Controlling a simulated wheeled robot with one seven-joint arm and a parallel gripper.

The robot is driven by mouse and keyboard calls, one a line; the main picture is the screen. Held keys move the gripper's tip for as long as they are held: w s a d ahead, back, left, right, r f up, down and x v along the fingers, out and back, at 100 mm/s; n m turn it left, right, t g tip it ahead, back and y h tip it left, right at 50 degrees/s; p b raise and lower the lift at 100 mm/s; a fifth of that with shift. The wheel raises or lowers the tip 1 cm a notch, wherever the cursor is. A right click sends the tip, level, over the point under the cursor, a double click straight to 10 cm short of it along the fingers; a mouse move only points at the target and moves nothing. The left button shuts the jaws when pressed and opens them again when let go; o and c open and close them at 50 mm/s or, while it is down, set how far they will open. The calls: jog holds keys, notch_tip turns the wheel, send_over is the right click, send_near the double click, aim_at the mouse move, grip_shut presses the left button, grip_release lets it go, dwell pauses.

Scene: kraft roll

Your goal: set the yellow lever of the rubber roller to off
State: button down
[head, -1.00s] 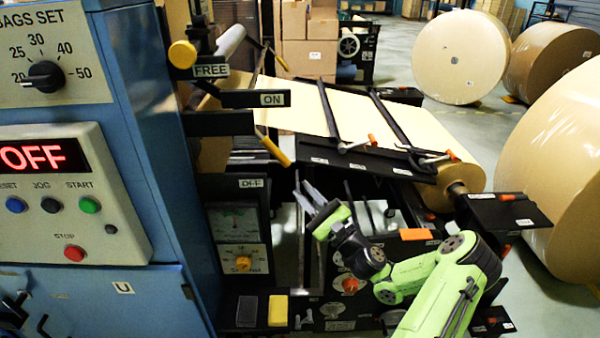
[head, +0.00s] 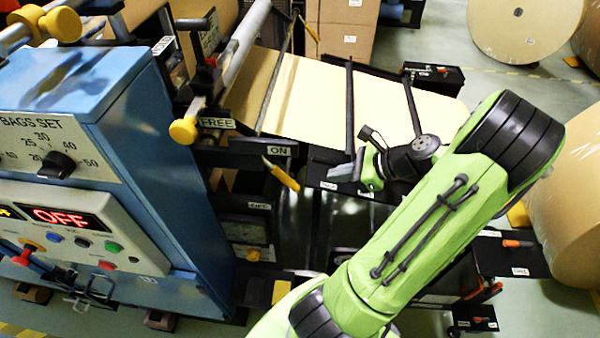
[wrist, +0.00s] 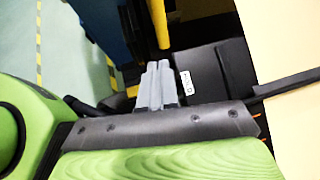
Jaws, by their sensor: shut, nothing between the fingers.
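The yellow-handled lever (head: 283,177) sticks out, slanting down to the right, from the machine's side in the head view. It sits just below the ON plate (head: 279,152) and above and right of the OFF label (head: 259,206). My gripper (head: 334,173) is to the right of the lever, its shut fingers pointing left, with a gap in the picture. In the wrist view my fingers (wrist: 157,75) are closed together and empty. A yellow bar (wrist: 162,24) shows beyond their tips; it looks like the lever handle. Their distance in depth is unclear.
A yellow knob (head: 183,130) sits by the FREE label (head: 216,123), left of the lever. The blue cabinet (head: 160,160) stands at left. The kraft paper web (head: 310,95) and black crossbars lie behind my gripper. A large paper roll (head: 575,210) is at right.

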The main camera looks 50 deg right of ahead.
aim_at(294, 187)
jog(key=b+x, duration=0.1)
jog(key=x, duration=1.1)
jog(key=shift+d, duration=0.2)
jog(key=w+f+t+b, duration=0.1)
jog(key=w+a+f+t+y+b, duration=0.1)
jog(key=f, duration=0.1)
jog(key=shift+a+y, duration=0.25)
jog(key=shift+y, duration=0.05)
jog(key=shift+a+t, duration=0.1)
jog(key=shift+t, duration=0.3)
jog(key=shift+r, duration=0.1)
